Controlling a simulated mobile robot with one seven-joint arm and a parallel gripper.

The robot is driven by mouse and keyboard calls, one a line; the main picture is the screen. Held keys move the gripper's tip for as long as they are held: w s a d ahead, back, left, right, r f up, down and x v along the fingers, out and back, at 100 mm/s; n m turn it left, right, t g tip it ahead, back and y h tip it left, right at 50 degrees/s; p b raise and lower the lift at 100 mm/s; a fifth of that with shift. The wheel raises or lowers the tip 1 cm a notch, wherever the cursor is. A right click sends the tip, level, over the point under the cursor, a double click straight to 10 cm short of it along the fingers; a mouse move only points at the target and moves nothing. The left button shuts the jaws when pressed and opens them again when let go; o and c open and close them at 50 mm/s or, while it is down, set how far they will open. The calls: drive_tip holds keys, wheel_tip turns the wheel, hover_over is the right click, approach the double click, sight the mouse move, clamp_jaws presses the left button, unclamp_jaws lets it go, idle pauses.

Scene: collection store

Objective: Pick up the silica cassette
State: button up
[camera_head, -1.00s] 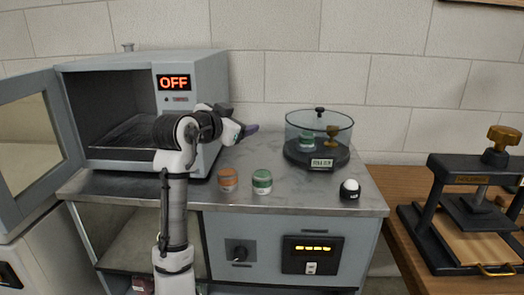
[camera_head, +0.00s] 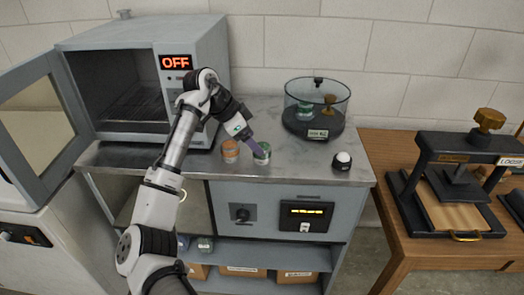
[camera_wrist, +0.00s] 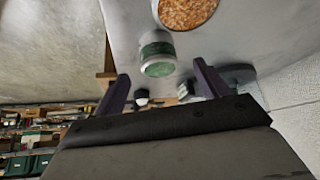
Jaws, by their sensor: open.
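Two small canisters stand upright on the grey counter, and I cannot tell from labels which is the silica cassette. One is orange-brown (camera_head: 230,153); its grainy orange top fills the upper edge of the wrist view (camera_wrist: 187,10). The other is green and white (camera_head: 263,156), just right of it; it shows in the wrist view (camera_wrist: 157,52) ahead of my fingers. My gripper (camera_head: 252,142) is open and empty, pointing down close to the green canister. In the wrist view its purple fingers (camera_wrist: 163,88) are spread apart. A similar green canister (camera_head: 304,108) sits inside the glass desiccator.
The desiccator (camera_head: 321,133) stands at the counter's back right with a gold-brown item inside. A black-and-white knob-like object (camera_head: 342,161) is near the right edge. An oven reading OFF (camera_head: 176,62), door open, stands left. A press (camera_head: 455,180) is on the wooden table.

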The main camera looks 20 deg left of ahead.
sight(262, 146)
drive_tip(key=shift+p+x, duration=0.95)
drive_tip(key=shift+x, duration=1.9)
drive_tip(key=shift+d+r, duration=0.1)
drive_tip(key=c, duration=1.1)
drive_tip(key=shift+r, duration=0.1)
wheel_tip(262, 146, up, 20)
drive_tip(key=b, duration=0.2)
drive_tip(key=shift+b, duration=0.35)
